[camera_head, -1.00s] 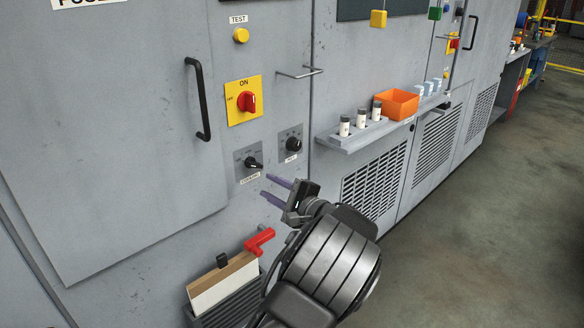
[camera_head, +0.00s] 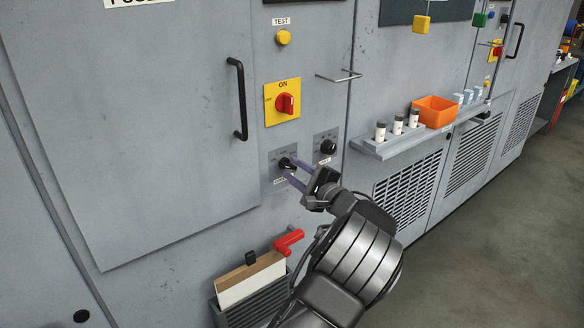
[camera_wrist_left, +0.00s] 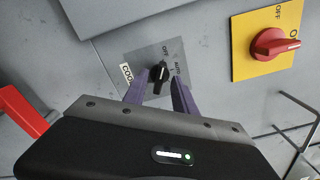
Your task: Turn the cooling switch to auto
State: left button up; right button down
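The cooling switch (camera_head: 286,163) is a black knob on a small grey plate on the cabinet front. In the left wrist view the knob (camera_wrist_left: 158,75) shows between the purple fingertips, with OFF and AUTO printed beside it. Its exact pointer position is too small to tell. My left gripper (camera_head: 290,167) is open at the knob, one finger on each side. In the wrist view the left gripper (camera_wrist_left: 158,82) shows gaps on both sides of the knob. The COOLING label is partly hidden. My right gripper is not in view.
A second black knob (camera_head: 328,147) sits just right of the cooling switch. A red main switch (camera_head: 286,103) on a yellow plate is above. A red handle (camera_head: 289,241) and a document holder (camera_head: 252,302) are below. A shelf (camera_head: 385,152) with vials and an orange bin (camera_head: 435,111) juts out at right.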

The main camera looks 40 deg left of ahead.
pick_arm(q)
jog(key=shift+w+a, duration=0.2)
jog(key=shift+a, duration=0.5)
grip_shut()
